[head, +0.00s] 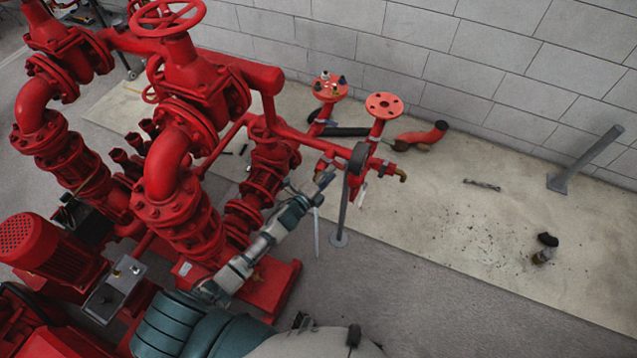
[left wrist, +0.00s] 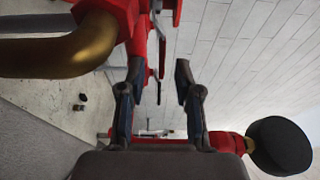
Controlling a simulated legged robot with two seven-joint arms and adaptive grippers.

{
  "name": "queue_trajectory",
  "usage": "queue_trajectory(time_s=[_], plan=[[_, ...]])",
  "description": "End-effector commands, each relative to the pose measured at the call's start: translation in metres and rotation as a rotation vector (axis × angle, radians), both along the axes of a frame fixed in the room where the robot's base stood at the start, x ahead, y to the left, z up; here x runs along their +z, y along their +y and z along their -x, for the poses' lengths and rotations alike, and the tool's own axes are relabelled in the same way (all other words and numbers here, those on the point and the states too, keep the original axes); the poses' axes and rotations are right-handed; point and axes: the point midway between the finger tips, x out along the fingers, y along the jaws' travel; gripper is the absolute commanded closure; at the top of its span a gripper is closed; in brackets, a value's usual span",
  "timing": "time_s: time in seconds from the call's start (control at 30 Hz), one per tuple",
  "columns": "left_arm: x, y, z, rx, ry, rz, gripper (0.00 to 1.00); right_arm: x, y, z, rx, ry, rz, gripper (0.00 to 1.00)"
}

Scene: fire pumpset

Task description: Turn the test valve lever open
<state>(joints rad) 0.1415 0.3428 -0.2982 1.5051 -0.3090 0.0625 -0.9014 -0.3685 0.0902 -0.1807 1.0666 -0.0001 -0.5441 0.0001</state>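The red test pipework (head: 340,145) stands near the wall in the head view, with a brass outlet (head: 402,175) at its right end. The brass outlet is large at the upper left of the left wrist view (left wrist: 50,55). A small pale lever (head: 362,192) hangs beside the outlet; I cannot tell surely that it is the test valve lever. My left gripper (head: 326,176) is at the near side of this pipework. In the left wrist view its fingers (left wrist: 158,82) are apart, with red valve parts (left wrist: 152,80) showing beyond the gap. I cannot see them touching anything. My right gripper is not visible.
A black round disc (head: 359,158) is close to the left gripper; a grey post (head: 341,215) stands on the floor beside it. Large red pumps and valves (head: 180,150) crowd the left.

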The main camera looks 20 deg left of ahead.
Motion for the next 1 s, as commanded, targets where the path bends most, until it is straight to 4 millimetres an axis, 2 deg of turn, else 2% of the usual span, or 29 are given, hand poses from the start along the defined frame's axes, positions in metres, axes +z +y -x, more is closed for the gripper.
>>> queue_trajectory(time_s=[0.1,0.3,0.47,0.7,0.77,0.83,0.87,0.97,1.0], plan=[[-0.001,0.01,0.027,0.0,0.001,-0.001,0.67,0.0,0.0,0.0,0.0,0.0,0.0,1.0],[-0.001,0.021,0.056,0.001,0.0,0.003,0.67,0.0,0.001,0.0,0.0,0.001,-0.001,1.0],[0.0,0.025,0.065,0.001,-0.001,0.002,0.67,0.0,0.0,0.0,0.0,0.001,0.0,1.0],[0.0,0.024,0.066,0.001,-0.002,0.002,0.67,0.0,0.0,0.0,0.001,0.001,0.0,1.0],[-0.002,0.024,0.066,0.003,0.004,0.005,0.82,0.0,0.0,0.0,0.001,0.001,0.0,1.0],[-0.017,0.027,0.069,0.021,0.045,0.032,0.99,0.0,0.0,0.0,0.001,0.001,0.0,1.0],[-0.029,0.03,0.071,0.037,0.081,0.058,1.0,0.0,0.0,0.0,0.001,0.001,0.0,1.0],[-0.099,0.042,0.092,0.136,0.28,0.194,1.0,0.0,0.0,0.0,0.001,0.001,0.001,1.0],[-0.137,0.047,0.109,0.197,0.387,0.271,1.0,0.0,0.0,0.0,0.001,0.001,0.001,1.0]])
